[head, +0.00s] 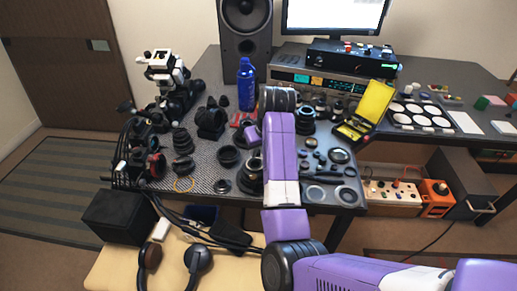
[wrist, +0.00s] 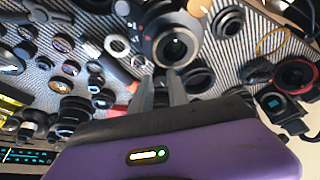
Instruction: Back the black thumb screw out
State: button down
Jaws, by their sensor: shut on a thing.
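In the wrist view my gripper (wrist: 163,75) reaches up to the near edge of a large lens barrel (wrist: 147,30), whose round glass faces the camera. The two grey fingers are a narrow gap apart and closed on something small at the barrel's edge. It sits where the black thumb screw would be, but the fingertips hide it, so its shape and how far it stands out cannot be told. In the head view my purple arm covers the gripper and most of the lens.
Many loose lens rings and parts lie close around on the patterned mat (head: 208,152). A blue bottle (head: 246,85), a speaker (head: 245,25) and an open yellow case (head: 372,104) stand behind. A red-ringed lens part (wrist: 295,75) is at right in the wrist view.

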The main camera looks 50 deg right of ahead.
jog(key=c, duration=1.3)
grip_release()
jog(key=shift+o, duration=0.2)
jog(key=v, duration=0.7)
jog(key=shift+r+p, duration=0.3)
jog(key=shift+r, duration=0.1)
jog(key=shift+s, duration=0.15)
